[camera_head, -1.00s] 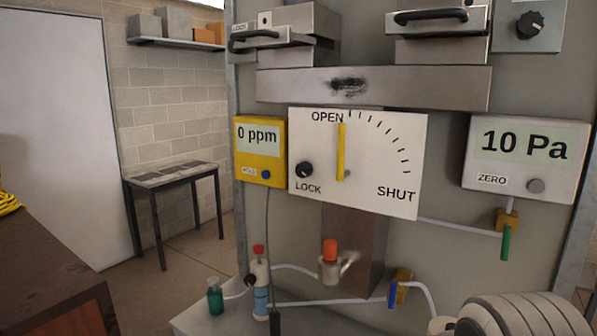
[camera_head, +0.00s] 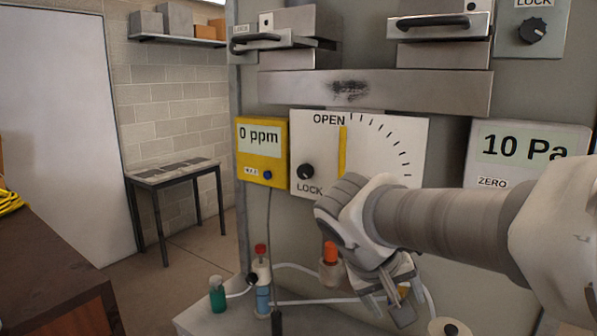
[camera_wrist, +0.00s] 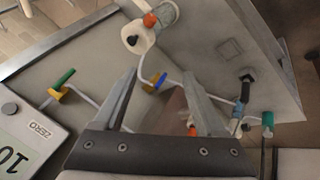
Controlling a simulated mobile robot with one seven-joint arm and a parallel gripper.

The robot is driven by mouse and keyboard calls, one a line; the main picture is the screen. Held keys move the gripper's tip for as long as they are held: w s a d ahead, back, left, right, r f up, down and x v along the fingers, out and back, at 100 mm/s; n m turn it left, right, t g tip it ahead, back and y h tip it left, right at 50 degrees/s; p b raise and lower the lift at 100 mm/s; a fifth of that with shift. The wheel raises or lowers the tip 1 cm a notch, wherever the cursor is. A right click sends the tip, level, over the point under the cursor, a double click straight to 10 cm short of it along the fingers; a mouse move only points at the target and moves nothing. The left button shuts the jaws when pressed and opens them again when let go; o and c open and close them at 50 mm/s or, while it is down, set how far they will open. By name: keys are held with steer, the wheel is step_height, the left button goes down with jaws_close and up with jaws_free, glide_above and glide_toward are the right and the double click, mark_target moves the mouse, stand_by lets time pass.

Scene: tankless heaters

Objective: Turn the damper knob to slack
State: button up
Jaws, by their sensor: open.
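The black damper knob (camera_head: 305,171) sits at the left of the white damper plate (camera_head: 385,150), above the word LOCK. A yellow pointer (camera_head: 342,150) stands upright near OPEN; my arm hides its lower end and the word SHUT. My gripper (camera_head: 398,296) is below and to the right of the plate, pointing down, clear of the knob. In the wrist view my gripper (camera_wrist: 158,75) is open with nothing between its fingertips. The knob does not show in the wrist view.
Below the plate are an orange-capped fitting (camera_head: 330,252), a red-capped blue tube (camera_head: 262,280), a green vial (camera_head: 217,295) and thin hoses. A yellow 0 ppm meter (camera_head: 262,150) is left of the plate. Another LOCK knob (camera_head: 532,30) is at top right.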

steer(key=w+a+r+t+h, duration=0.25)
steer(key=w+a, duration=0.25)
steer(key=w, duration=0.3)
steer(key=n+t+h+p, duration=0.1)
steer(key=t+h+p, duration=0.15)
steer(key=t, duration=0.55)
glide_toward(302, 174)
steer(key=shift+h, duration=0.4)
steer(key=p+x, duration=0.3)
steer(key=x, duration=0.6)
steer(key=shift+w+f, duration=0.1)
steer(key=shift+w, duration=0.1)
jaws_close()
